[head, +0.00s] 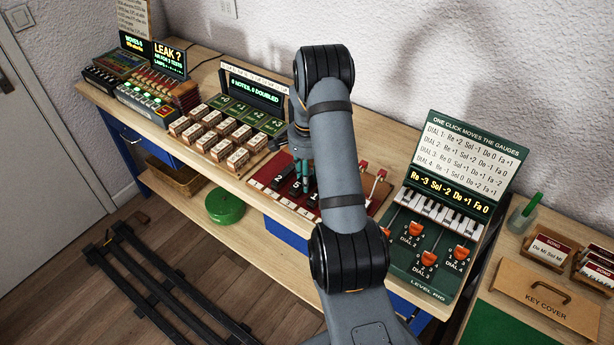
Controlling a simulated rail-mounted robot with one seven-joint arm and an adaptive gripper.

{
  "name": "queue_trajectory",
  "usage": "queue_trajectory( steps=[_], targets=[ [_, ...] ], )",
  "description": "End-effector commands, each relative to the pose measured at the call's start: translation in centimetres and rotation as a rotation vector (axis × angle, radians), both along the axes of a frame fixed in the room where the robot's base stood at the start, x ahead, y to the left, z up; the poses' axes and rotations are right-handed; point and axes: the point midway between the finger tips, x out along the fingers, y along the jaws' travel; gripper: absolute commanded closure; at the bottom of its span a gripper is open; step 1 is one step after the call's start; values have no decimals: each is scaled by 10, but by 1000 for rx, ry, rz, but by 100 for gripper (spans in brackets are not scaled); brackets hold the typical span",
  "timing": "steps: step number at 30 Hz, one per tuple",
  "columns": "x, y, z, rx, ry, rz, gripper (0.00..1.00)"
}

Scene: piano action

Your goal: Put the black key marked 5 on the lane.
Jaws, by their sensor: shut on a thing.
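A dark red board (262,187) lies on the middle of the bench. Black keys marked 2 (279,179), 5 (296,187) and 1 (313,198) stand side by side on it. A red strip with pale marks, seemingly the lane (272,199), runs along its front edge. My gripper (304,184) points down over the board, right at the key marked 5, and is shut on it. The fingertips are small here, and my arm hides the board's middle right. I cannot tell whether the key is lifted off the board.
Left of the board are wooden blocks (222,139) and green number tiles (245,112) under a display. Right of it stands a green dial rig (418,255) with piano keys and orange knobs. Red-topped pegs (379,177) rise at the board's back right.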

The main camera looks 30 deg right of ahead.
Motion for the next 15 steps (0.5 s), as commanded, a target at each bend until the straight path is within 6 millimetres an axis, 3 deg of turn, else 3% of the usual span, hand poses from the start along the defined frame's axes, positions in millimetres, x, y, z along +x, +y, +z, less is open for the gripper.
queue_trajectory(
  steps=[13,14,15],
  targets=[
    [0,0,-9,0,-1,0,100],
    [0,0,-8,0,0,0,71],
    [0,0,-7,0,0,0,68]
  ],
)
